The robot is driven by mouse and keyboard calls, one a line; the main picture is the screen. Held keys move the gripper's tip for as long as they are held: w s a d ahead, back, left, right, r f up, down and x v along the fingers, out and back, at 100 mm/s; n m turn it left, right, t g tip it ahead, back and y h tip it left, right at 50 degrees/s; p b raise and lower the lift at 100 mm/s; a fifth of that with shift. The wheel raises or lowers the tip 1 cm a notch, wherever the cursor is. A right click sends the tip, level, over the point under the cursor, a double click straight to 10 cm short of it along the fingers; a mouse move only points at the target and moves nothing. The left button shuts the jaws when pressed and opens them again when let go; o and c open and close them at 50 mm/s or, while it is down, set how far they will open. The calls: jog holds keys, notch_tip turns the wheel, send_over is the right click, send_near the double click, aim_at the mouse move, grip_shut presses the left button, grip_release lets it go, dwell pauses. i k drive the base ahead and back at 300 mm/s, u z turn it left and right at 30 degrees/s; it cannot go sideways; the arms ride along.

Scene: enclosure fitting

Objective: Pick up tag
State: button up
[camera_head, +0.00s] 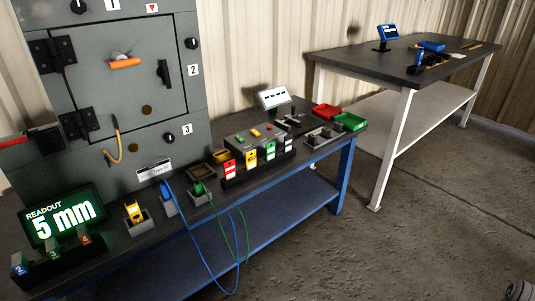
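Several upright tags stand in a dark rack on the blue-legged bench: a red and white tag (229,168), a yellow tag (251,160), a green tag (269,151) and a pale grey tag (287,144). The picture does not tell which one the task means. All of them stand apart from any gripper. My gripper cannot be made out in this view; only a small dark piece at the bottom right corner shows, too cut off to identify.
A grey enclosure (190,115) with an orange handle stands behind the bench. A readout (62,216) shows 5 mm. Blue and green cables hang over the front edge. Red (326,111) and green (350,121) trays sit at the bench's right end. Open floor lies right.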

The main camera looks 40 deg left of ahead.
aim_at(270, 148)
jog(key=u, duration=0.05)
jog(key=k, duration=1.05)
jog(key=u, duration=1.95)
jog(key=i, duration=0.8)
jog(key=u, duration=0.1)
